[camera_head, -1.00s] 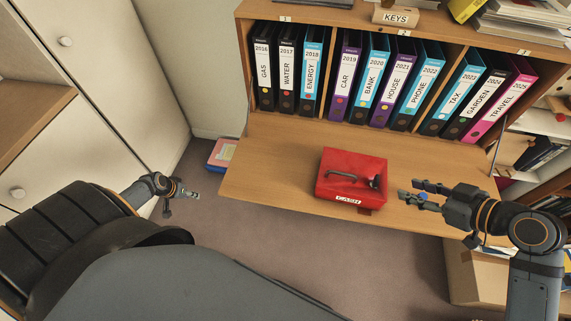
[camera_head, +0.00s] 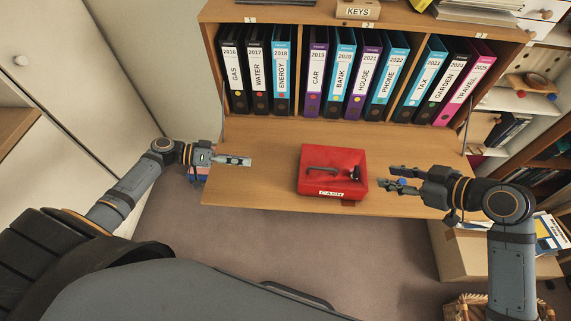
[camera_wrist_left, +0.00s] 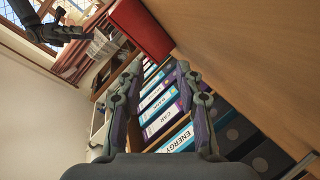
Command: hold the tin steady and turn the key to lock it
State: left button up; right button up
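The red cash tin (camera_head: 316,181), labelled CASH on its front, sits shut on the wooden drop-down flap (camera_head: 270,190). A dark carrying handle lies on its lid. A small dark piece (camera_head: 355,174), possibly the key, shows at the lid's right side. My left gripper (camera_head: 249,162) is over the flap's left part, apart from the tin. In the left wrist view its fingers (camera_wrist_left: 155,80) are spread and empty, and the tin (camera_wrist_left: 142,28) shows beyond them. My right gripper (camera_head: 388,178) is close to the right of the tin, fingers apart, nothing visibly held.
A row of labelled binders (camera_head: 345,80) stands in the bureau behind the flap. A KEYS box (camera_head: 358,10) is on top. A cardboard box (camera_head: 470,255) stands below at right. The flap between my left gripper and the tin is clear.

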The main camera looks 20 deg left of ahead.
aim_at(313, 168)
pick_arm(q)
jog(key=d+r+m+h, duration=0.1)
jog(key=d, duration=0.3)
jog(key=d+r+m+g+h, duration=0.1)
jog(key=d+m, duration=0.1)
jog(key=d, duration=0.3)
jog(key=d+r+m+h, duration=0.1)
jog(key=d+m+h, duration=0.1)
jog(key=d, duration=0.3)
jog(key=shift+w+d+r+g, duration=0.15)
jog(key=shift+w+d+g, duration=0.15)
jog(key=shift+w, duration=0.1)
jog(key=x, duration=1)
jog(key=shift+w+d, duration=0.1)
grip_shut()
grip_release()
